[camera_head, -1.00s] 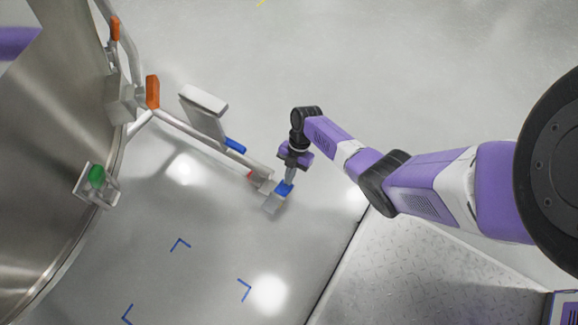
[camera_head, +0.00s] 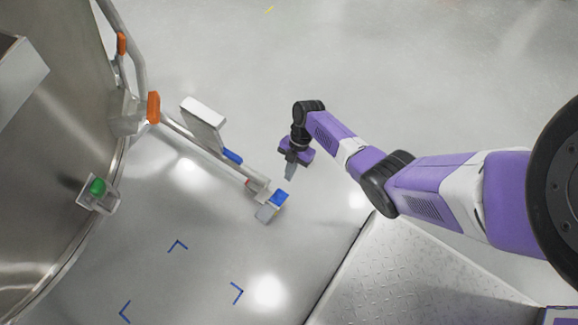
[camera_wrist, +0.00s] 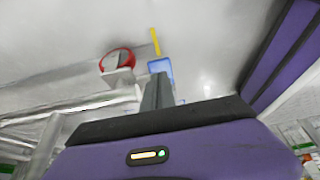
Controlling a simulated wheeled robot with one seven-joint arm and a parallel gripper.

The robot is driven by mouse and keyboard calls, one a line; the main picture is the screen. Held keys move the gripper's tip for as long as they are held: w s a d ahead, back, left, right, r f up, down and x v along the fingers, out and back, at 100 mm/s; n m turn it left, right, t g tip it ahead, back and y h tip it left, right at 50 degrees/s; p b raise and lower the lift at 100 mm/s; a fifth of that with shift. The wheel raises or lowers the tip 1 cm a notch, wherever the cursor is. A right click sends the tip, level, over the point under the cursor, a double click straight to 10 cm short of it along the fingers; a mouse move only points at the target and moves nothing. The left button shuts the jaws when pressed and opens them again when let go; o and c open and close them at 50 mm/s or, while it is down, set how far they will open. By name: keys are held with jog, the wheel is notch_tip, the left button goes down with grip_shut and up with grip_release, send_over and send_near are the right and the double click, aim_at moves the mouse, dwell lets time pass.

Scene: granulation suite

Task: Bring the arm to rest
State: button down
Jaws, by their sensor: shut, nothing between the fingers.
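My purple arm reaches in from the right in the head view, and my gripper (camera_head: 290,172) hangs at its end with the fingers together and nothing between them. The gripper is just right of and apart from the blue-topped fitting (camera_head: 279,198) at the end of a metal rail. In the wrist view my gripper (camera_wrist: 158,92) points toward a blue piece (camera_wrist: 161,68) with a yellow bar above it. A red ring (camera_wrist: 117,60) on a pale block lies to the left there.
A large steel vessel (camera_head: 60,140) with orange (camera_head: 153,107) and green (camera_head: 97,187) handles fills the left. A metal rail (camera_head: 190,138) with a blue lever (camera_head: 232,157) runs from it. A tread-plate platform (camera_head: 400,270) is at the lower right. The floor (camera_head: 400,60) above is clear.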

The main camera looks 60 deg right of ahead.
jog(key=d+r+p, duration=0.1)
jog(key=d+r, duration=0.3)
jog(key=shift+d+r+p, duration=0.3)
jog(key=shift+d+r, duration=0.1)
jog(key=shift+w, duration=0.1)
